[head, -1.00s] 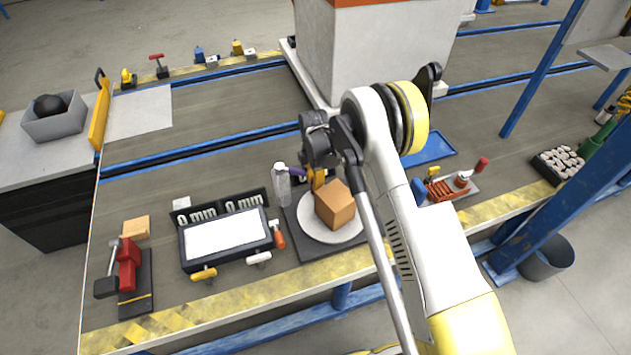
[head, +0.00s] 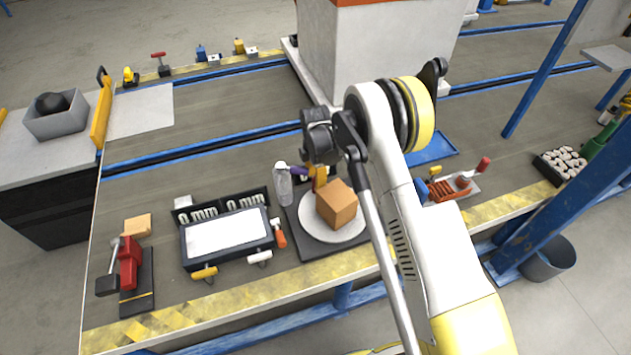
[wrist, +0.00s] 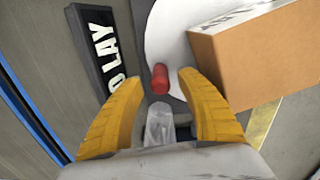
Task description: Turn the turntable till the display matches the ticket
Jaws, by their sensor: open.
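The turntable is a white disc (head: 312,229) on a dark base, with a brown box (head: 337,205) standing on it. In the wrist view the disc (wrist: 177,38) shows at the top, with the box (wrist: 262,62) to its right. A red peg (wrist: 160,78) is at the disc's edge, between and ahead of the fingertips of my gripper (wrist: 160,82). My gripper is open, and I see no contact with the peg. In the head view my gripper (head: 318,178) is at the disc's far edge, partly hidden by my arm. Dark displays (head: 245,203) read "0 mm". I cannot identify the ticket.
A clear bottle (head: 284,186) stands left of my gripper. A black block (wrist: 100,48) with white letters lies left in the wrist view. A red clamp (head: 129,262) stands farther left.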

